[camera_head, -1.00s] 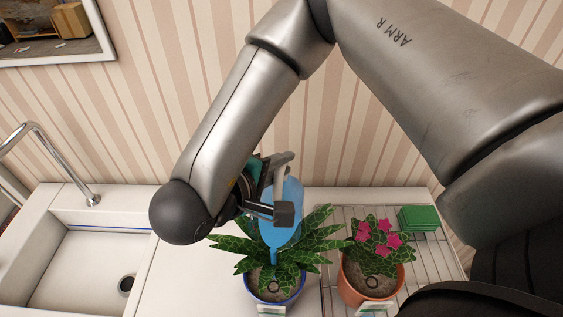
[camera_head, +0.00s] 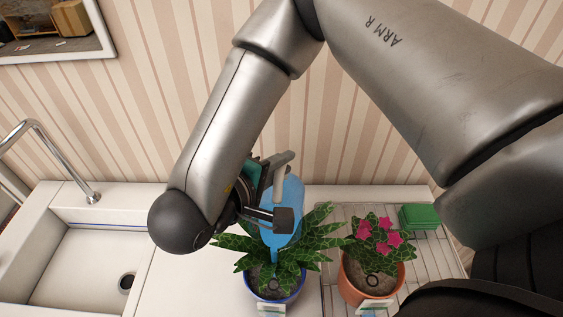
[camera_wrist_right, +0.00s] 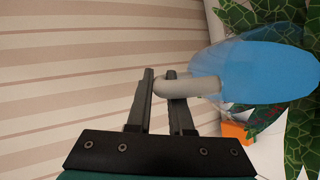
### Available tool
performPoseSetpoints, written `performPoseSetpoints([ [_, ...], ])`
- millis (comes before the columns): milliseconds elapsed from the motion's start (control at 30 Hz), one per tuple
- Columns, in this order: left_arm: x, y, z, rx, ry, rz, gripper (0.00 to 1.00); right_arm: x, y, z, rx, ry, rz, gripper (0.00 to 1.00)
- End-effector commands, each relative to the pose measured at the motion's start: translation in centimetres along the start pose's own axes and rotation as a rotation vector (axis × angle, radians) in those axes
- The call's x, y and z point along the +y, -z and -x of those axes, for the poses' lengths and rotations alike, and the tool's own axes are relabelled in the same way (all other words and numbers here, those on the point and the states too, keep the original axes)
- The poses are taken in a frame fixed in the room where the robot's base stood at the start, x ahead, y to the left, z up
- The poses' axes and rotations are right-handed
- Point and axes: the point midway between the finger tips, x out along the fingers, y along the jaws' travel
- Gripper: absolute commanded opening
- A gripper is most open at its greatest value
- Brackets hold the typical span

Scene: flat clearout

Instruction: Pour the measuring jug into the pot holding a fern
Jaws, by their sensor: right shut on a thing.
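The measuring jug (camera_head: 283,200) is translucent blue with a pale grey handle. It is tipped, its narrow lower end pointing down over the leafy green plant in the blue pot (camera_head: 268,290). I take this plant (camera_head: 318,240) for the fern. My right gripper (camera_head: 265,205) is shut on the jug's handle; in the right wrist view, the fingers (camera_wrist_right: 162,88) close around the handle (camera_wrist_right: 192,88), with the blue jug (camera_wrist_right: 260,75) beyond. I cannot tell whether liquid is flowing. My left gripper is not in view.
A terracotta pot (camera_head: 368,285) with a pink-flowered plant (camera_head: 378,237) stands close to the right, on a wire rack (camera_head: 435,265). Green blocks (camera_head: 418,217) lie behind it. A sink (camera_head: 80,265) with a tap (camera_head: 45,145) is at left. The striped wall is behind.

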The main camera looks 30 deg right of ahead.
Motion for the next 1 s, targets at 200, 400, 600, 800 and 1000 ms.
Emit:
performPoseSetpoints([
  [200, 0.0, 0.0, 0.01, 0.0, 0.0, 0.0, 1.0, 0.05, 0.01, 0.0, 0.0, -0.001, -0.001, 0.0],
  [400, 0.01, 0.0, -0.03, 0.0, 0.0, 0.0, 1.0, 0.02, 0.0, 0.07, 0.002, -0.006, -0.002, 0.0],
  [600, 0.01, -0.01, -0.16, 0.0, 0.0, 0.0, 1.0, -0.06, -0.15, 0.33, 0.007, -0.031, -0.012, 0.0],
  [800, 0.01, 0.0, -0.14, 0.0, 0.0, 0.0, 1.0, -0.04, -0.16, 0.33, 0.006, -0.031, -0.013, 0.0],
  [1000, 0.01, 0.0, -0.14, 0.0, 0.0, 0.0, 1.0, -0.04, -0.16, 0.33, 0.006, -0.031, -0.013, 0.0],
])
